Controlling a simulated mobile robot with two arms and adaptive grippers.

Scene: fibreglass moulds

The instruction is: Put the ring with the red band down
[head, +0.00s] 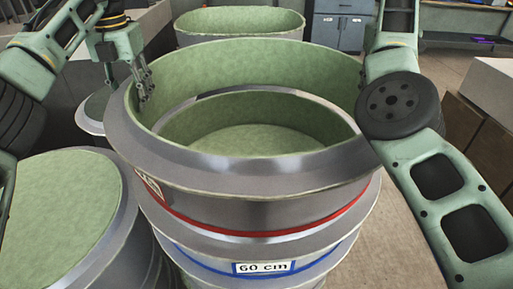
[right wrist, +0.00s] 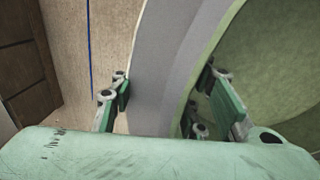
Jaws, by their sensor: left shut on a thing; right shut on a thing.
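The ring with the red band (head: 250,212) is a large grey ring with a green inner wall. It is directly above the blue-banded mould (head: 318,258), which carries a "60 cm" label. Whether the two touch is hard to tell. Through the ring I see the lower mould's shiny rim and green inside. My left gripper (head: 142,88) is shut on the ring's left wall. In the right wrist view my right gripper (right wrist: 165,98) straddles the ring's grey rim (right wrist: 168,50), shut on it; my arm hides this grip in the head view.
Another green-topped mould (head: 55,205) stands close on the left, with a smaller one behind it. A green-lined mould (head: 240,22) stands at the back. A blue-grey cabinet (head: 338,30) and boxes (head: 480,125) stand further off. Floor shows on the right.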

